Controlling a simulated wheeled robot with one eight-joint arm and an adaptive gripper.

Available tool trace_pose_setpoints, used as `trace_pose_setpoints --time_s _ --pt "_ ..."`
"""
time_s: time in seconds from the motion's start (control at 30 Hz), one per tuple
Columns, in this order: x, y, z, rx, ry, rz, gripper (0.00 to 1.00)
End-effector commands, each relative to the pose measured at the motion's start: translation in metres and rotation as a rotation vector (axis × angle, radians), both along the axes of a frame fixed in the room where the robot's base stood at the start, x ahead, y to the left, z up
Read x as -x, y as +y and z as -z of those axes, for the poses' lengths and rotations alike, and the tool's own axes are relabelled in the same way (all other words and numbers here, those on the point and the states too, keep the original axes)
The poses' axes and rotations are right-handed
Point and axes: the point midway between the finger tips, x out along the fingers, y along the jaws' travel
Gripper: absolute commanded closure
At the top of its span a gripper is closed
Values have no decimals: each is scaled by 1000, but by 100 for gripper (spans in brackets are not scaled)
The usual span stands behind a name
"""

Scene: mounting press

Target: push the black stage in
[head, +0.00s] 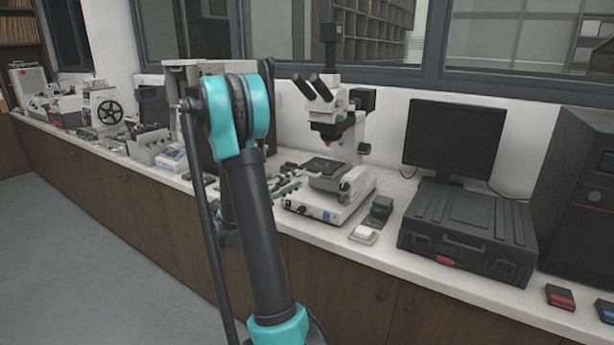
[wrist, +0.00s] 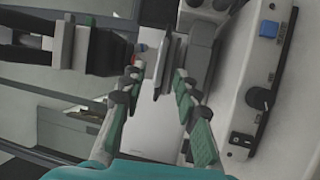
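The black stage (head: 322,166) is a flat dark plate on the white microscope (head: 340,135), below its objectives, in the head view. In the wrist view the stage shows nearly edge-on as a thin grey plate (wrist: 172,60), with the objective tip (wrist: 142,48) to its left and the white base (wrist: 250,90) to its right. My gripper (wrist: 157,88) is open, its two green-padded fingers apart on either side of the plate's near edge. I cannot tell whether either finger touches it. In the head view my arm hides much of the gripper, left of the microscope.
A black case (head: 465,230) and a monitor (head: 453,138) stand right of the microscope. Small dark and white items (head: 372,220) lie beside its base. Other instruments (head: 105,105) line the bench to the left. The floor in front is clear.

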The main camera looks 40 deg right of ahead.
Motion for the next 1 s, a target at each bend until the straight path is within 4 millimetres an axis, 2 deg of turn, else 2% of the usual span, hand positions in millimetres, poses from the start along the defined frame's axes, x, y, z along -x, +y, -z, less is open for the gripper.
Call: trace_pose_setpoints --time_s 0.1,0.3,0.47,0.73,1.0 --pt "2 -23 -4 0 -1 5 69" --pt "1 -47 -8 0 1 2 69" --pt "1 -55 -9 0 0 1 69" --pt "0 -56 -9 0 0 0 69" --pt "0 -56 -9 1 0 0 100"
